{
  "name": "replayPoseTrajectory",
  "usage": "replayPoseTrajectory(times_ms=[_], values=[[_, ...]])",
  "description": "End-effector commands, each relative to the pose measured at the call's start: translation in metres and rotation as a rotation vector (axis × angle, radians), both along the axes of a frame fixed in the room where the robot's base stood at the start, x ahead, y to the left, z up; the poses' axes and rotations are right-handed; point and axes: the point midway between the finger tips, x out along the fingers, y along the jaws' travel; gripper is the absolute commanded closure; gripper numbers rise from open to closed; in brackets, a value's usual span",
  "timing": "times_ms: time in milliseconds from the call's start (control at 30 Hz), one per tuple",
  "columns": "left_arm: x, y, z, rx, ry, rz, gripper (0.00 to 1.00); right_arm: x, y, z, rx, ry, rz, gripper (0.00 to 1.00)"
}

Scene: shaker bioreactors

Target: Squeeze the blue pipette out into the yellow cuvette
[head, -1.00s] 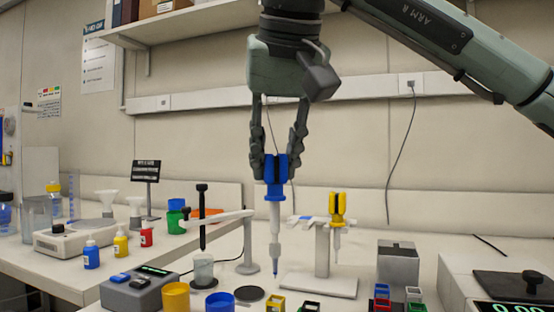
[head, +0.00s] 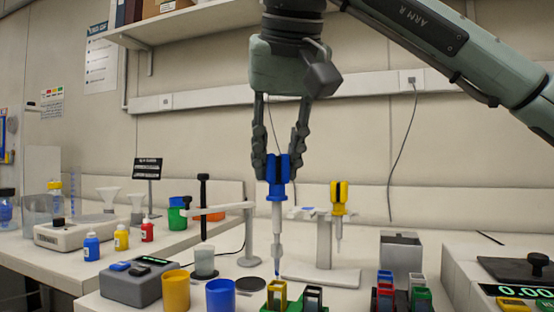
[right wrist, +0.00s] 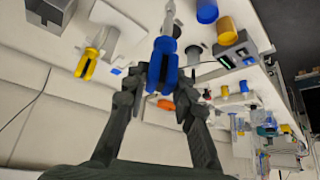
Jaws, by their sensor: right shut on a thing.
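My right gripper (head: 278,160) is shut on the blue pipette (head: 277,172) and holds it upright, tip down. The blue pipette also shows between the fingers in the right wrist view (right wrist: 163,68). The yellow cuvette (head: 277,293) stands in a green rack (head: 265,309) at the bottom of the head view. The pipette's tip is right above or just behind the yellow cuvette; I cannot tell whether it is inside. My left gripper is in neither view.
A yellow pipette (head: 339,200) hangs on a white stand (head: 323,245) to the right. A dark cuvette (head: 312,298) stands beside the yellow one. Yellow (head: 176,290) and blue (head: 220,296) cups stand to the left. More coloured cuvettes (head: 417,291) stand to the right, before a grey box (head: 400,255).

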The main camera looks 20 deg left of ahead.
Motion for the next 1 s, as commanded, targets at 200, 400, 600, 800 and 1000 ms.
replayPoseTrajectory(times_ms=[200, 400, 600, 800, 1000], values=[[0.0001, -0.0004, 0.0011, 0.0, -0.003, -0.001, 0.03, -0.0001, -0.0001, 0.0002, 0.0, 0.0, 0.0, 0.82], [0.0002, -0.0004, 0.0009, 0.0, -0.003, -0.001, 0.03, 0.0, -0.0001, 0.0001, 0.0, 0.0, 0.0, 0.82], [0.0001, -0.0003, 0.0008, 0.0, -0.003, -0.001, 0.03, 0.0001, -0.0002, -0.0007, 0.0, 0.0, 0.0, 0.82], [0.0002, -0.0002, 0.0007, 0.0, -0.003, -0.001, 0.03, 0.0003, -0.0005, -0.0043, 0.0, 0.0, -0.001, 0.82], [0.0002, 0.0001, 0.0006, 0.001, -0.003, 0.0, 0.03, 0.0002, -0.0006, -0.0082, -0.001, 0.0, -0.001, 0.82]])
